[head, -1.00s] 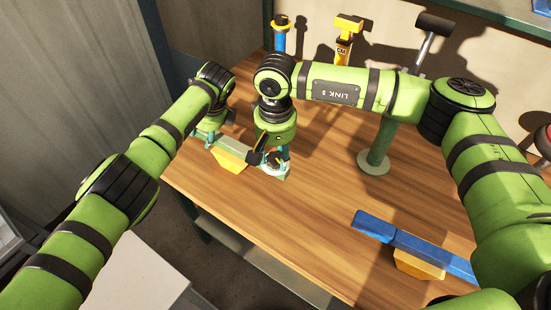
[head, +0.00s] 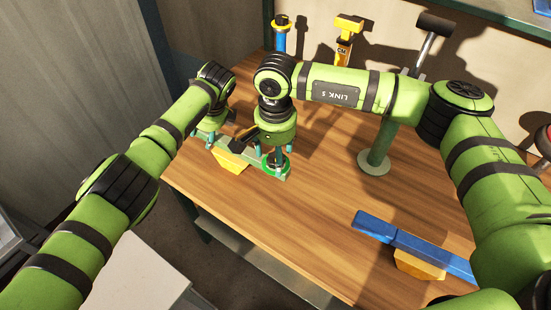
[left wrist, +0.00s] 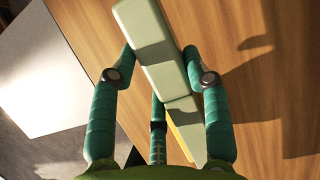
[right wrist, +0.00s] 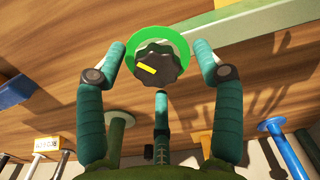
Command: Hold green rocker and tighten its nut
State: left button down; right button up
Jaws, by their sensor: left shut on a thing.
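The green rocker, a pale green bar (head: 250,165), rests on a yellow wedge (head: 230,163) at the table's left. My left gripper (head: 209,136) is shut on the rocker's left part; the left wrist view shows the bar (left wrist: 155,48) between its fingers (left wrist: 160,62). The nut, a black knob with a yellow mark (right wrist: 156,68), sits on a bright green disc (right wrist: 174,40) at the bar's other end. My right gripper (head: 272,160) is over this end. In the right wrist view its fingers (right wrist: 160,52) stand open on either side of the knob, with gaps.
A blue bar (head: 412,243) on a yellow wedge (head: 418,264) lies at the right front. A green post (head: 380,150) stands behind, with yellow and black-headed tools along the wall. The middle of the table is clear.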

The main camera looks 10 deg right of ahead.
jog(key=shift+r, duration=0.1)
jog(key=shift+s+r, duration=0.1)
jog(key=shift+r, duration=2.85)
pick_arm(q)
jog(key=shift+r, duration=0.1)
jog(key=c, duration=0.5)
grip_release()
jog(key=shift+w, duration=0.1)
jog(key=v, duration=1.2)
